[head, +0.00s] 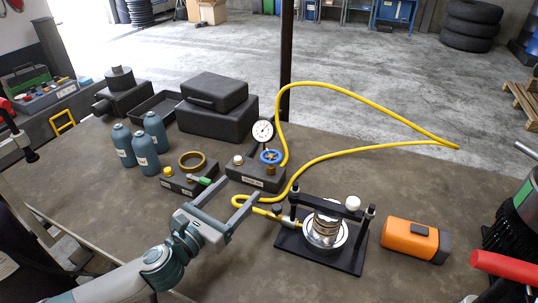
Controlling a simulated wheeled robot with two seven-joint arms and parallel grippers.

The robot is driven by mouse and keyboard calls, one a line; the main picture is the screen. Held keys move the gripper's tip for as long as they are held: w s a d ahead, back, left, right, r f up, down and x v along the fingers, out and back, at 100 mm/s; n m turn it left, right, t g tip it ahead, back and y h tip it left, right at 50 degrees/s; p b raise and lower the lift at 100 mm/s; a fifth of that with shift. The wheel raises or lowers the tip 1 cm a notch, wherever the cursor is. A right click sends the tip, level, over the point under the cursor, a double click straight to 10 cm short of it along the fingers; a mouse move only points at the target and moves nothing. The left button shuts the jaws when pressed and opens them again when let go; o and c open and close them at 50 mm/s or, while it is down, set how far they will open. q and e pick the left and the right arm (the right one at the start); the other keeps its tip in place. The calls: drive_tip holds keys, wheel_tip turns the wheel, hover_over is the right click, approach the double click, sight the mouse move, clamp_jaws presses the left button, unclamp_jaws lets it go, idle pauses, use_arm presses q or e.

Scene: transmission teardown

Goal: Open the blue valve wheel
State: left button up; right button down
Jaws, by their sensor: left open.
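The blue valve wheel (271,157) stands on a dark block (240,173) near the middle of the table, just below a round white-faced gauge (262,132). A brass fitting sits just under the wheel. My left gripper (243,186) reaches in from the lower left with its two fingers spread apart and nothing between them. Its fingertips are in front of the block, short of the wheel and apart from it. I do not see my right gripper.
A yellow hose (350,93) loops from the block across the table. A black press frame (322,250) stands right of my gripper, with an orange case (415,240) beyond. Several blue bottles (146,155) and black cases (217,115) stand at the back left.

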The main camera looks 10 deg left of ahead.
use_arm(q)
drive_tip(key=p, duration=0.4)
approach(277, 151)
drive_tip(key=x, duration=0.6)
drive_tip(key=shift+w+a+f, duration=0.1)
drive_tip(key=shift+w+f, duration=0.2)
drive_tip(key=shift+w, duration=0.05)
drive_tip(key=shift+w+d+f+p, duration=0.1)
drive_tip(key=shift+w+d+p, duration=0.2)
drive_tip(key=shift+w, duration=0.4)
use_arm(e)
drive_tip(key=shift+s+r, duration=0.15)
drive_tip(key=shift+r, duration=1)
drive_tip(key=shift+s+r, duration=0.15)
drive_tip(key=shift+r, duration=0.95)
use_arm(q)
drive_tip(key=c, duration=1.1)
